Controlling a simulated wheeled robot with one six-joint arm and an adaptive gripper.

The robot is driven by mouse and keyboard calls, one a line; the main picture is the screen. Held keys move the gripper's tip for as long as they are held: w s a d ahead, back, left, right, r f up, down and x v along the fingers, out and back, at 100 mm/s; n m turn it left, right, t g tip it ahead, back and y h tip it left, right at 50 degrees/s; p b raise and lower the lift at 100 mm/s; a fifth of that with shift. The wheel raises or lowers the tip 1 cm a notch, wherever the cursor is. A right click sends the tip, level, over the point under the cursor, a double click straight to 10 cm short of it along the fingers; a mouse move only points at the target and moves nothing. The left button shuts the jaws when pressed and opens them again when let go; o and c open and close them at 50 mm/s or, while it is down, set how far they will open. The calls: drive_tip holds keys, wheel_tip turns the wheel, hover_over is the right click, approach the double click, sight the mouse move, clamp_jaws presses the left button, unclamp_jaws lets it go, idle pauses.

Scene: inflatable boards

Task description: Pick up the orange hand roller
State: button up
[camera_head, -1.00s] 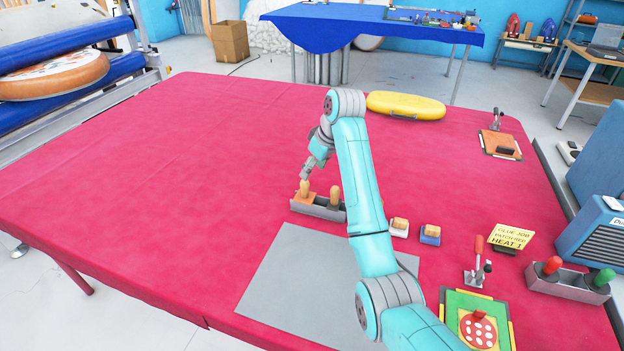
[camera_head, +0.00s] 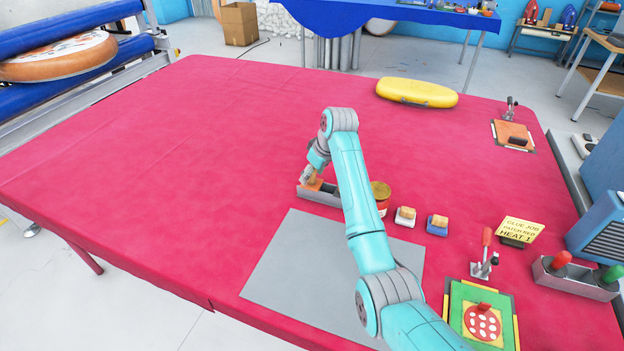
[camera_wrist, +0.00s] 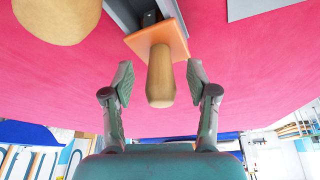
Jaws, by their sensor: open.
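The orange hand roller (camera_head: 315,184) stands at the left end of a grey tray (camera_head: 328,196) on the red table, mostly hidden behind my gripper. In the wrist view its orange plate (camera_wrist: 150,38) and wooden handle (camera_wrist: 161,82) show clearly, with the handle pointing toward the camera. My gripper (camera_wrist: 160,88) is open, with one finger on each side of the handle and a visible gap at both sides. In the head view my gripper (camera_head: 308,177) is low over the tray's left end.
A can with a tan top (camera_head: 381,190) stands right of my arm. Two small blocks (camera_head: 405,216) (camera_head: 437,224) sit further right. A grey sheet (camera_head: 310,265) lies in front. The left of the red table (camera_head: 150,170) is clear.

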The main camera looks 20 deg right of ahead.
drive_tip(key=shift+w+f, duration=0.1)
drive_tip(key=shift+f, duration=0.2)
drive_tip(key=shift+a, duration=0.1)
clamp_jaws()
wheel_tip(320, 180, up, 10)
drive_tip(key=shift+r, duration=0.1)
idle(0.4)
drive_tip(key=c, duration=0.8)
unclamp_jaws()
clamp_jaws()
